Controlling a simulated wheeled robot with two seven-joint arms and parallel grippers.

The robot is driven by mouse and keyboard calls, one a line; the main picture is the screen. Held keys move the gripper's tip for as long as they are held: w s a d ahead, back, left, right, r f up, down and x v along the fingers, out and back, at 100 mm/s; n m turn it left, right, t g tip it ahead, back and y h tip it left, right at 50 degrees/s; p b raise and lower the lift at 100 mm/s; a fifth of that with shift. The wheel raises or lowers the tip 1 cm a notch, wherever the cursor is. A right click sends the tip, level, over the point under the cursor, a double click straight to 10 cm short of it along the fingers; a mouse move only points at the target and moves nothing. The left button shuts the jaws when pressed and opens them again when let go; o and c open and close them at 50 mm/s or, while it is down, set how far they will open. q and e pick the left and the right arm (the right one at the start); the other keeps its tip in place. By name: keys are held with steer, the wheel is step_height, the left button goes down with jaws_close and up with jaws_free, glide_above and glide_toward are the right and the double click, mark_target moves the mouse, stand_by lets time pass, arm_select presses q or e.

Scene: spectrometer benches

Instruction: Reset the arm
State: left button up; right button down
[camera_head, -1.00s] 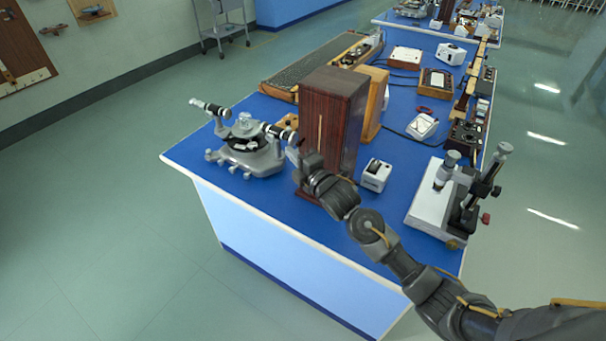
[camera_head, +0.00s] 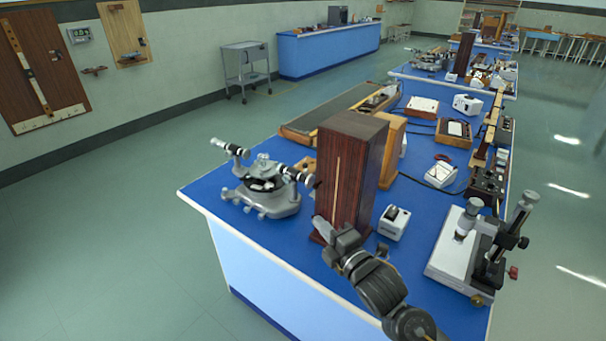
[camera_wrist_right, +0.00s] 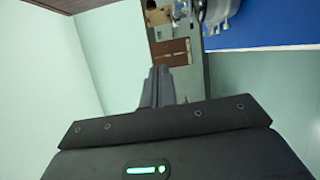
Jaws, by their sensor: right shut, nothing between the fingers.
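My right gripper (camera_head: 325,228) is in the head view, in front of the wooden box at the near edge of the blue bench. It is shut and holds nothing. Its shut fingers also show in the right wrist view (camera_wrist_right: 160,88), pointing away from the camera. My right arm comes in from the bottom right. My left gripper is in neither view.
A blue bench (camera_head: 228,208) carries a grey spectrometer (camera_head: 265,188), a tall dark wooden box (camera_head: 350,165), a small white device (camera_head: 393,223) and a microscope-like instrument (camera_head: 470,245). A grey cart (camera_head: 246,68) stands by the wall. The floor at left is clear.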

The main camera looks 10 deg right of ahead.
steer(key=s+d+f+m+g+h, duration=0.55)
steer(key=s+f+m, duration=0.6)
steer(key=f, duration=0.25)
steer(key=s+d+f+m+g+h, duration=0.1)
steer(key=s+d+f+m+g, duration=0.2)
steer(key=s, duration=0.4)
steer(key=s+d+f+m+g, duration=0.2)
steer(key=s+m, duration=0.2)
steer(key=s, duration=0.2)
steer(key=s+d+f+m+g+h, duration=0.1)
steer(key=s+d+f+m+g, duration=0.2)
steer(key=s, duration=0.4)
step_height(320, 180, down, 26)
steer(key=s, duration=0.2)
steer(key=s+d+f+g, duration=0.2)
steer(key=s+f, duration=1.3)
steer(key=shift+s+d+n, duration=0.2)
steer(key=shift+s+n, duration=0.1)
steer(key=shift+n, duration=0.05)
steer(key=shift+f, duration=0.1)
